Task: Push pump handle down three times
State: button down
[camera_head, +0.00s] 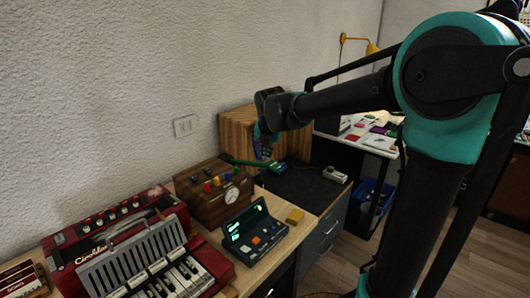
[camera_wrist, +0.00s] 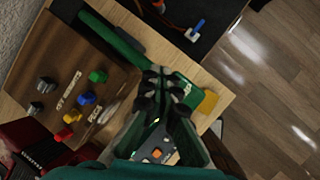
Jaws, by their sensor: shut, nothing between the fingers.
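A green lever-like part, seemingly the pump handle (camera_head: 240,161), reaches from the wooden box toward the dark mat. Its green end piece (camera_head: 276,167) lies at the right. In the wrist view, the green bar (camera_wrist: 112,38) runs diagonally from the upper left, and a green piece (camera_wrist: 190,92) shows beyond my fingers. My gripper (camera_head: 265,150) is shut and empty, pointing down over the green part. In the wrist view, my fingertips (camera_wrist: 165,82) overlap the green part and hide its middle. I cannot tell whether they touch it.
A wooden box (camera_head: 212,193) with coloured knobs and a gauge stands left of my gripper. A red accordion (camera_head: 140,255) stands at left. The dark mat (camera_head: 305,188) is mostly clear.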

jog(key=shift+s+d+f, duration=0.15)
jog(key=shift+f, duration=0.3)
jog(key=shift+s+d+f, duration=0.1)
jog(key=shift+d+f, duration=0.05)
jog(key=shift+f, duration=0.3)
dwell(1.0)
jog(key=shift+r, duration=0.1)
dwell(0.4)
jog(key=shift+w+a+r, duration=0.3)
jog(key=shift+a+r, duration=0.05)
jog(key=shift+r, duration=0.65)
jog(key=shift+w+a+r, duration=0.3)
jog(key=shift+a+r, duration=0.1)
jog(key=shift+r, duration=0.65)
jog(key=shift+w+a+r, duration=0.3)
jog(key=shift+a+r, duration=0.05)
jog(key=shift+r, duration=0.65)
jog(key=shift+w+a+r, duration=0.2)
jog(key=shift+a+r, duration=0.05)
jog(key=shift+r, duration=0.5)
jog(key=shift+w+a+r, duration=0.2)
jog(key=shift+a+r, duration=0.1)
jog(key=shift+r, duration=0.5)
jog(key=shift+w+a+r, duration=0.2)
jog(key=shift+a+r, duration=0.05)
jog(key=shift+r, duration=0.5)
